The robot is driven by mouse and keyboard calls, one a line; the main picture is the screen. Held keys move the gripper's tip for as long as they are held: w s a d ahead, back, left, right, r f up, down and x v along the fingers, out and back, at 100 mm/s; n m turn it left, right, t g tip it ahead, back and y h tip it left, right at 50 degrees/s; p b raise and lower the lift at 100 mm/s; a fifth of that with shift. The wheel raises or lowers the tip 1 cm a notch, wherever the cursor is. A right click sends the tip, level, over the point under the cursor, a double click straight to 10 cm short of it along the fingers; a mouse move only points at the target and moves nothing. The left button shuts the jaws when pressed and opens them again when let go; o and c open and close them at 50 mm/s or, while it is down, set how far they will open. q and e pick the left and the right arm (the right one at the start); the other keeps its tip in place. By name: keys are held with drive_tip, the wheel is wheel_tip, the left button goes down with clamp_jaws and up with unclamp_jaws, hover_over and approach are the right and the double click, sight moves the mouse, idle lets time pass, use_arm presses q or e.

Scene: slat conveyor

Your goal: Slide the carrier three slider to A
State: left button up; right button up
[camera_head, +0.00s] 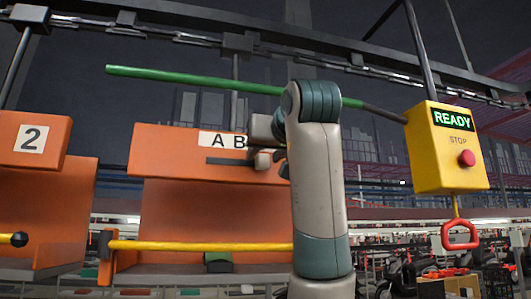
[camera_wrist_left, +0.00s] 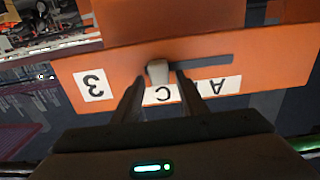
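The orange carrier three (camera_head: 165,150) hangs ahead. In the wrist view, where it appears upside down, its "3" label (camera_wrist_left: 95,85) shows. The slider knob (camera_wrist_left: 158,72) is a small pale block at the C end of a dark horizontal slot (camera_wrist_left: 210,61). The slot also shows in the head view (camera_head: 228,161), below the letters A and B. My left gripper (camera_wrist_left: 160,76) has one finger on each side of the knob, with a small gap visible on one side. In the head view my left gripper (camera_head: 268,150) covers the C, and my arm hides the "3".
Carrier two (camera_head: 55,140) hangs at the left. A yellow bar (camera_head: 200,246) runs below carrier three, and a green rod (camera_head: 190,80) runs above. A yellow control box (camera_head: 447,148) reading READY hangs at the right, with a red handle (camera_head: 460,234) below.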

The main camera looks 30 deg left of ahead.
use_arm(q)
clamp_jaws()
drive_tip(key=shift+s+a+f+b, duration=0.15)
drive_tip(key=shift+s+a+b, duration=0.05)
drive_tip(key=shift+b, duration=0.15)
drive_tip(key=s+a+b, duration=0.5)
drive_tip(key=s+a, duration=0.1)
drive_tip(key=s, duration=0.1)
drive_tip(key=shift+s+a+b, duration=0.15)
drive_tip(key=shift+s+b, duration=0.05)
drive_tip(key=shift+b, duration=0.2)
drive_tip(key=shift+w, duration=0.1)
drive_tip(key=shift+o, duration=0.9)
unclamp_jaws()
drive_tip(key=shift+o, duration=0.3)
drive_tip(key=shift+s+a, duration=0.15)
drive_tip(key=shift+s, duration=0.05)
